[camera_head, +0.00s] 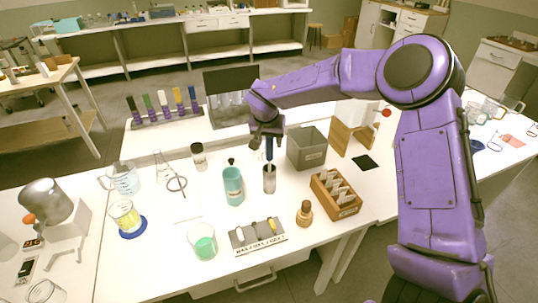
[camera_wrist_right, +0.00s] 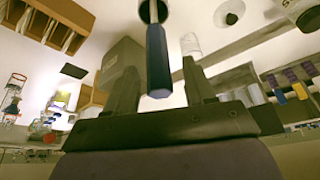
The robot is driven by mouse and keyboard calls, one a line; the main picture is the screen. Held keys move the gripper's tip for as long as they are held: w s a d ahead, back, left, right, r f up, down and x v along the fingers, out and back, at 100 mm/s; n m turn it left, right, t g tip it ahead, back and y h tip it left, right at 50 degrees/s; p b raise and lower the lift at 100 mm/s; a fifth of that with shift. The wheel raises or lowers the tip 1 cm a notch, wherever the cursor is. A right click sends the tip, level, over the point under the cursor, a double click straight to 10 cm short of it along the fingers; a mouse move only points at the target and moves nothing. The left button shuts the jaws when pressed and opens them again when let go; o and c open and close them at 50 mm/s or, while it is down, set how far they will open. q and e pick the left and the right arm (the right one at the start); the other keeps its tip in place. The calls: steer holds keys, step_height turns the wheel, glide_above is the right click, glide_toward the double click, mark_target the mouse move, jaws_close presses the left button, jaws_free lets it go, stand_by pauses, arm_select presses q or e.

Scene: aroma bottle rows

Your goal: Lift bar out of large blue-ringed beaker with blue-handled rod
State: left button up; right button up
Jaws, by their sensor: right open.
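The blue-handled rod (camera_head: 269,152) stands upright in a narrow grey cylinder (camera_head: 269,179). My right gripper (camera_head: 267,130) is over it, pointing down and open. In the right wrist view the blue handle (camera_wrist_right: 157,65) shows between the two spread fingers (camera_wrist_right: 159,80), with gaps on both sides. My left gripper is not in view.
A teal bottle (camera_head: 233,186) stands close left of the cylinder, and a grey bin (camera_head: 307,148) is behind right. A wooden box (camera_head: 336,195), a brown bottle (camera_head: 304,213), a labelled grey tray (camera_head: 258,237) and a green-liquid beaker (camera_head: 202,242) are in front.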

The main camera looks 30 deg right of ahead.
steer(key=shift+x, duration=1.05)
steer(key=shift+s, duration=0.1)
steer(key=c, duration=0.9)
steer(key=shift+c, duration=0.2)
steer(key=shift+r, duration=0.1)
